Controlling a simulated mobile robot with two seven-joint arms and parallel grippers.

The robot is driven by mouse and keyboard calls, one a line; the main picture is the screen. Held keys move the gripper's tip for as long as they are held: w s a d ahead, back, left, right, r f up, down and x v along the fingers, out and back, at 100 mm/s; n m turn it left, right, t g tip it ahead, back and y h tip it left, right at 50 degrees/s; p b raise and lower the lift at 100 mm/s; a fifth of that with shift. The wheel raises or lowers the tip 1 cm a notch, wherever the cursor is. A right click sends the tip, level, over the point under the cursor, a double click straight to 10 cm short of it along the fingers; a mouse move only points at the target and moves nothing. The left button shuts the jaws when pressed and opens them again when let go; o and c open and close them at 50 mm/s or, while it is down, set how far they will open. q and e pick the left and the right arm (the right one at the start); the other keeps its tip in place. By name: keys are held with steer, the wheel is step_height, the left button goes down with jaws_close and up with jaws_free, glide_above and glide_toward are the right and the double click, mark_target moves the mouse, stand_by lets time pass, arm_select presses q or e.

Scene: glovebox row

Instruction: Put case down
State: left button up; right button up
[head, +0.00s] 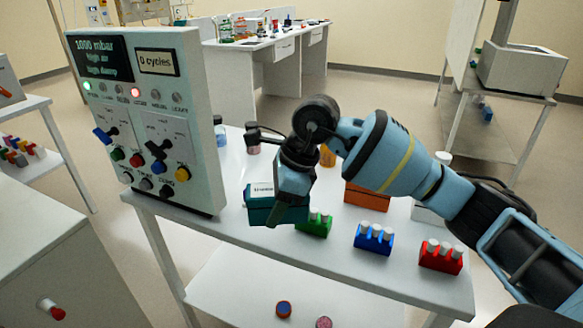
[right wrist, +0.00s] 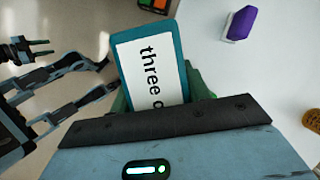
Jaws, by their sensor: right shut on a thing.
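A teal case (head: 262,212) with a white label is at the front of the white table (head: 215,240) in the head view. My right gripper (head: 283,205) comes down over it from above and is shut on it. In the right wrist view the case (right wrist: 172,25) sits between the dark green fingers, and its label reads "three", with the rest cut off. I cannot tell whether its underside touches the table. My left arm does not show in the head view. Blue-grey and black robot parts at the left of the right wrist view may belong to it.
A grey panel (head: 150,185) with knobs stands left of the case. A green rack (head: 314,228) is close at its right, then a blue rack (head: 372,243) and a red rack (head: 438,262). An orange box (head: 367,197) stands behind. Bare tabletop lies in front of the racks.

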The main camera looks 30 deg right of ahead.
mark_target(266, 215)
steer(key=a+n, duration=0.1)
steer(key=n, duration=0.1)
steer(key=s+a+f+n+g, duration=0.1)
steer(key=a+f+n+g, duration=0.1)
steer(key=n, duration=0.1)
steer(key=shift+s+a+n, duration=0.1)
steer(key=shift+s+n, duration=0.2)
steer(key=shift+s, duration=0.1)
steer(key=s+d+f+n+g+h, duration=0.2)
steer(key=s+n, duration=0.6)
steer(key=n, duration=0.8)
steer(key=d+g+h, duration=0.2)
steer(key=d, duration=0.1)
steer(key=shift+d+f+n, duration=0.3)
steer(key=shift+d+f, duration=0.1)
